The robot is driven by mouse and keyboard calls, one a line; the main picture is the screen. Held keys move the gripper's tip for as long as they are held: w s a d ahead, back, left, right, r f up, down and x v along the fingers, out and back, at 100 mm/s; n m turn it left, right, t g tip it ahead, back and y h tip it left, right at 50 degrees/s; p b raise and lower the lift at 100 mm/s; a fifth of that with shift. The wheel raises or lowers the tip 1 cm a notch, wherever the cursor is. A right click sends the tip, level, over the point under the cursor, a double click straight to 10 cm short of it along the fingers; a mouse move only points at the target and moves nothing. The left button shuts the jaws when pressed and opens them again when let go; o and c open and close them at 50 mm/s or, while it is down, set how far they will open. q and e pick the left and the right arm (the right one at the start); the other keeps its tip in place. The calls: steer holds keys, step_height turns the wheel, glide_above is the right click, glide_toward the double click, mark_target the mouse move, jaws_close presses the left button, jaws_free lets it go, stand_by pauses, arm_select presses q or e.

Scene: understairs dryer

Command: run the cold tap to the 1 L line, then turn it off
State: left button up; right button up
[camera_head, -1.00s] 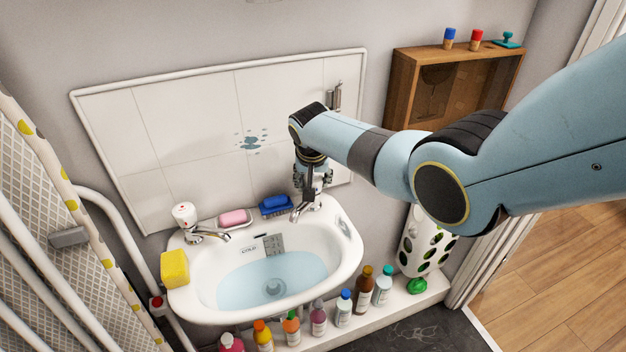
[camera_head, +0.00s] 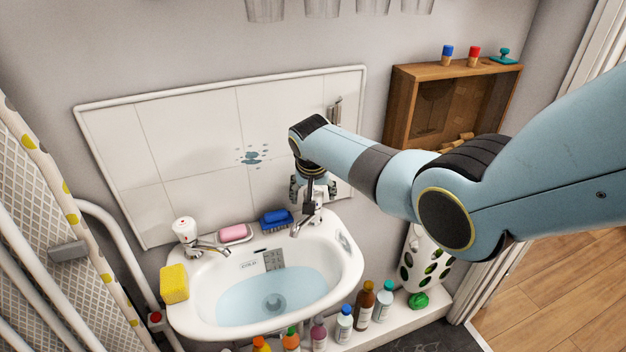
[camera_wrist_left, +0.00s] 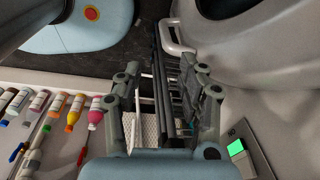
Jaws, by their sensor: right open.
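The white basin (camera_head: 352,262) holds pale blue water (camera_head: 262,296). A small plate with markings (camera_head: 273,260) is fixed on its inner back wall beside a label reading COLD; I cannot read the markings. The right tap's chrome spout (camera_head: 303,226) points into the basin; I cannot tell whether water runs from it. The left tap (camera_head: 184,230) has a white top with a red mark. My right gripper (camera_head: 312,192) is open and points down at the right tap, hiding its handle.
Pink soap (camera_head: 233,233), a blue brush (camera_head: 275,218) and a yellow sponge (camera_head: 174,283) sit on the basin rim. Several bottles (camera_head: 364,304) line the ledge below. A wooden cabinet (camera_head: 456,68) hangs at the right. White pipes (camera_head: 110,235) run at the left.

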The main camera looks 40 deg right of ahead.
steer(key=v, duration=1.1)
steer(key=shift+r, duration=0.1)
stand_by(1.3)
